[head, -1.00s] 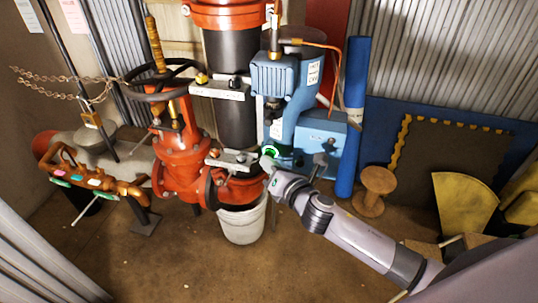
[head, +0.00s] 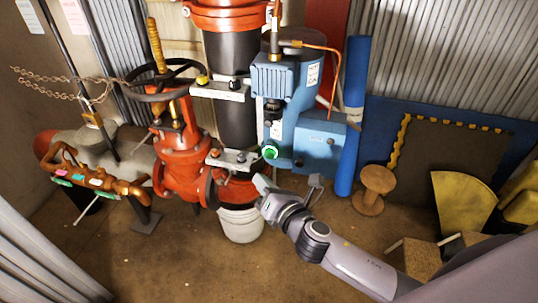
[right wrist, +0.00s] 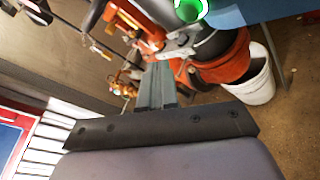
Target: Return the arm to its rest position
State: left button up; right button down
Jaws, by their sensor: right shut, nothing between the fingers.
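My right gripper (head: 264,186) comes in from the lower right in the head view, in front of the lower red pipe flange and below the blue pump unit (head: 283,98). In the right wrist view its two fingers (right wrist: 158,85) lie together with nothing between them. A lit green button (head: 270,152) on the blue unit is just above the gripper, apart from it; it also shows at the top of the right wrist view (right wrist: 189,9). My left gripper is not in view.
A red valve (head: 180,158) with a black handwheel stands left of the gripper. A white bucket (head: 241,225) stands under the flange. A blue cylinder (head: 352,115), a wooden spool (head: 373,190) and a yellow wedge (head: 463,202) are to the right. The front floor is clear.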

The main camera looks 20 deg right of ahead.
dwell(0.4)
jog(key=s+d+f+m+g, duration=0.1)
jog(key=s+f+m+g, duration=0.1)
jog(key=s+f+m, duration=0.2)
jog(key=s+d+f+m+g, duration=0.1)
jog(key=s+f+m, duration=0.4)
jog(key=s+m, duration=0.5)
jog(key=s+d+f+m+g+h, duration=0.1)
jog(key=s+m, duration=0.6)
jog(key=m, duration=0.7)
notch_tip(320, 180, down, 4)
jog(key=shift+s+d+r+m+g, duration=0.1)
jog(key=shift+s+d+m+g, duration=0.15)
jog(key=shift+d+g, duration=0.75)
jog(key=shift+d, duration=0.3)
